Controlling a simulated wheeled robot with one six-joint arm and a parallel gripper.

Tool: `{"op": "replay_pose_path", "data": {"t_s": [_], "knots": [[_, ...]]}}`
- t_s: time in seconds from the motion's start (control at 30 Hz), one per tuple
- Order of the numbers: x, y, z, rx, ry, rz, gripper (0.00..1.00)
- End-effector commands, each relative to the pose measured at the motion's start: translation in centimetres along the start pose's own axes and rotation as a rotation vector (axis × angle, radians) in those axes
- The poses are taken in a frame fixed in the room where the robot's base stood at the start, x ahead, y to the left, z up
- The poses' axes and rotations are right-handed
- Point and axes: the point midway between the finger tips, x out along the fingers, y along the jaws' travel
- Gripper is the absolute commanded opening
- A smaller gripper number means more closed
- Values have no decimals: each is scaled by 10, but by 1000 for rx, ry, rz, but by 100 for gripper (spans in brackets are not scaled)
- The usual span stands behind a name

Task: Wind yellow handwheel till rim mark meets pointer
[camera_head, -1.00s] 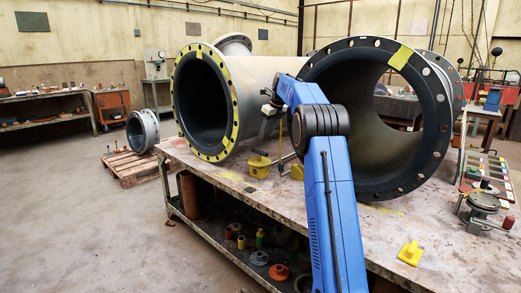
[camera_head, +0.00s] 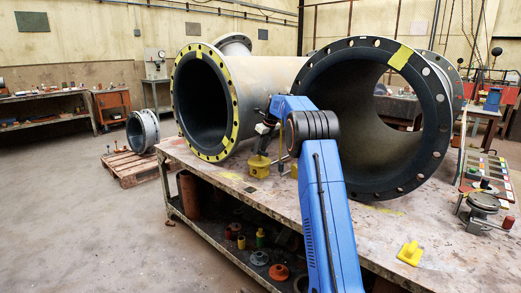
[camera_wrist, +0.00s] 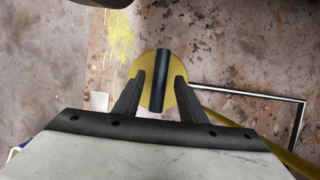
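The yellow handwheel (camera_wrist: 172,99) shows in the wrist view as a round yellow disc with a dark bar (camera_wrist: 160,82) across its middle. My gripper (camera_wrist: 160,76) is over the disc. Its two dark fingers are apart, one on each side of the bar, with small gaps visible. In the head view a small yellow fitting (camera_head: 259,167) stands on the bench, and my gripper (camera_head: 261,148) points down just above it. I cannot make out a rim mark or pointer. The contact between fingers and wheel is hidden.
Two large flanged pipes (camera_head: 228,112) (camera_head: 438,150) lie on the stained workbench (camera_head: 300,215), close around my arm. A yellow block (camera_head: 410,253) and a grey metal device (camera_head: 483,207) sit at right. A thin metal rod (camera_wrist: 250,94) lies beside the wheel.

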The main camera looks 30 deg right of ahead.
Motion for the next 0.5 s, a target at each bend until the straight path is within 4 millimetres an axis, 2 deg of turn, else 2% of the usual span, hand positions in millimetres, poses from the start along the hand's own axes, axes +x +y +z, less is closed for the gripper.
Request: {"op": "replay_pose_path", "data": {"t_s": [0.03, 0.2, 0.5], "knots": [[0, 0, 0, 0, 0, 0, 38], [0, 0, 0, 0, 0, 0, 0], [0, -1, 0, -61, 2, 27, 0]]}}
